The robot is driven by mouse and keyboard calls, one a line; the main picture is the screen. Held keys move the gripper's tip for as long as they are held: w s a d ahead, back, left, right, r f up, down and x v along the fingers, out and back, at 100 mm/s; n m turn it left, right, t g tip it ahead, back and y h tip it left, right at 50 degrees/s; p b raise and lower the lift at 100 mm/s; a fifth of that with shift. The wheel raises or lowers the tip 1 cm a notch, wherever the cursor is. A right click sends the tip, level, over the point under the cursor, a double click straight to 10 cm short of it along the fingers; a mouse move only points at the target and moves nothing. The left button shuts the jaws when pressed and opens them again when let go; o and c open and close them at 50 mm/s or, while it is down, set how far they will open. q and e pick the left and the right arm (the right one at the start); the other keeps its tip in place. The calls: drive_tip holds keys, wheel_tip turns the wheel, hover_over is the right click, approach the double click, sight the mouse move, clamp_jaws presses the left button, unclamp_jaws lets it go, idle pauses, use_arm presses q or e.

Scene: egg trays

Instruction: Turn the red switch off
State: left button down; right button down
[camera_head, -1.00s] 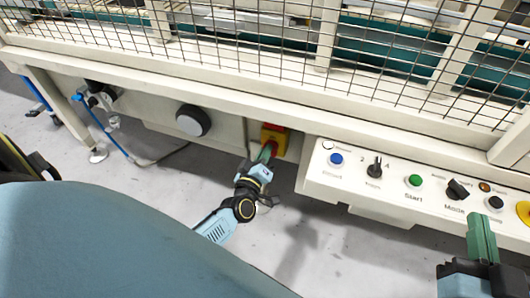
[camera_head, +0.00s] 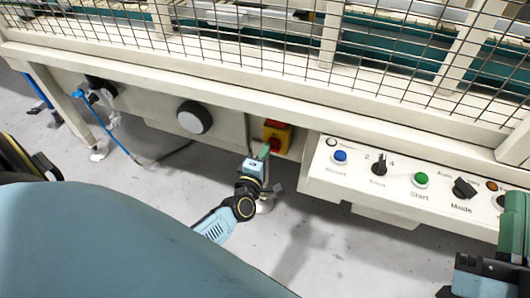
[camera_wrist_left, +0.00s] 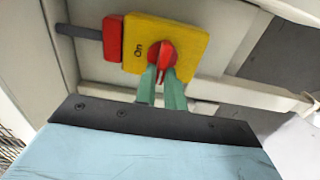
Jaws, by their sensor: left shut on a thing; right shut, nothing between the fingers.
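The red switch is a red rotary knob (camera_wrist_left: 162,56) on a yellow plate (camera_wrist_left: 188,42), with the word "On" printed beside the knob. In the head view the yellow switch box (camera_head: 287,140) sits under the machine's front beam. My left gripper (camera_head: 265,148) is at the switch from below. In the left wrist view its green fingers (camera_wrist_left: 161,78) are closed around the knob's lower grip, which points down between them. My right gripper (camera_head: 516,200) is shut and empty at the right edge, in front of the control panel.
A control panel (camera_head: 400,200) with a blue button (camera_head: 340,156), a green Start button (camera_head: 421,180) and black selectors stands right of the switch. A round black-and-grey knob (camera_head: 194,118) is to the left. A wire-mesh guard is above. The floor below is clear.

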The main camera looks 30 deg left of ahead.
drive_tip(key=shift+r+y, duration=0.2)
drive_tip(key=shift+y, duration=0.1)
use_arm(q)
drive_tip(key=c, duration=1.5)
unclamp_jaws()
drive_tip(key=shift+s, duration=0.1)
